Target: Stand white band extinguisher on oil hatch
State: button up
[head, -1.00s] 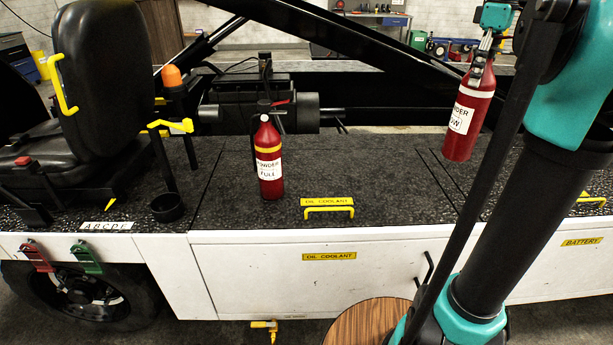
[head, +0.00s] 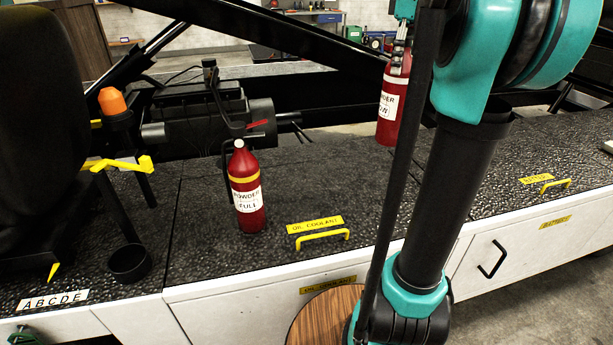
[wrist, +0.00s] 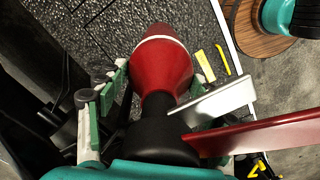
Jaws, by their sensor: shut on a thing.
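The white band extinguisher (head: 388,118) is red with a white label and hangs roughly upright in my gripper (head: 400,48), above the far right part of the oil hatch. In the wrist view its red body (wrist: 160,68) points away from my gripper (wrist: 150,110), whose green-padded fingers are around the black neck. The oil hatch (head: 310,185) is a dark textured lid with a yellow OIL COOLANT label (head: 314,225) and a yellow handle (head: 322,238) near its front edge. My arm hides part of its right side.
A yellow band extinguisher (head: 247,195) stands on the left part of the hatch. The battery hatch (head: 510,165) is to the right. A black cup (head: 130,262), orange beacon (head: 112,102) and seat (head: 40,130) are at left. The middle of the oil hatch is clear.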

aim_at(396, 90)
jog(key=f, duration=2)
jog(key=shift+w, duration=0.4)
jog(key=o, duration=1.9)
jog(key=shift+c, duration=0.2)
notch_tip(396, 90, up, 12)
jog(key=shift+r, duration=0.1)
